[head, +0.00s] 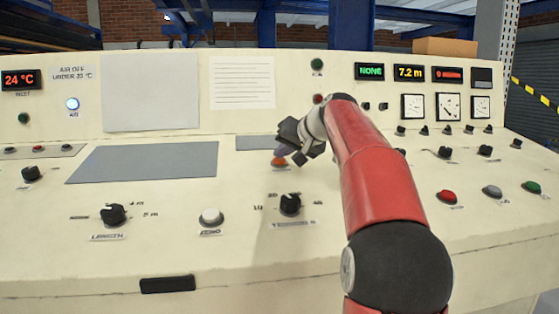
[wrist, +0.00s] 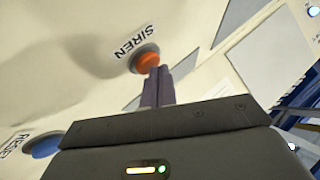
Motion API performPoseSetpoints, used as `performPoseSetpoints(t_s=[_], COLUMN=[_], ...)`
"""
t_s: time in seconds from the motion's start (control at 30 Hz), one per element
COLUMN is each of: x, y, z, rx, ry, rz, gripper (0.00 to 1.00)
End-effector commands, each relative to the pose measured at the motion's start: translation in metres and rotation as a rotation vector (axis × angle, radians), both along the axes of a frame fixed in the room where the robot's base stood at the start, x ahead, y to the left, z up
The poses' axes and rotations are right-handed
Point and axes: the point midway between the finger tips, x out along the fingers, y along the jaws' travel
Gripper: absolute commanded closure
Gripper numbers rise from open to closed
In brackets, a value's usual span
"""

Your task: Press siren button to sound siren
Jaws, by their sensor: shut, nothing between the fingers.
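The siren button (head: 279,162) is a small orange-red button on the cream console's sloping top, near the middle in the head view. In the wrist view the orange button (wrist: 146,60) sits in a grey ring beside the printed word SIREN. My gripper (head: 284,150) is shut and empty, with its fingertips right over the button in the head view. In the wrist view the closed fingers (wrist: 154,76) point at the button and overlap its lower edge. Whether they touch it or stay just short, I cannot tell. The button's far side is partly hidden.
The cream console has a black knob (head: 290,204) and a white button (head: 211,217) in front. A blue button (wrist: 45,145) shows in the wrist view. A grey panel (head: 147,162) lies flat to the left.

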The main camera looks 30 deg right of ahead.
Motion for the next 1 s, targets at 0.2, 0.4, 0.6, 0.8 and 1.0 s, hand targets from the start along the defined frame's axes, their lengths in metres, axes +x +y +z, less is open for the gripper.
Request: performPoseSetpoints(t_s=[0.2,0.4,0.6,0.8,1.0], x=[0.001,0.001,0.001,-0.001,-0.003], y=[0.000,0.000,0.000,0.000,0.001], z=[-0.004,-0.004,-0.002,0.009,0.014], rx=[0.001,0.001,0.001,0.001,0.001], ry=[0.002,0.003,0.003,0.002,0.002], rz=[0.000,0.001,0.001,0.000,0.000], gripper=[1.00,1.00,1.00,1.00,1.00])
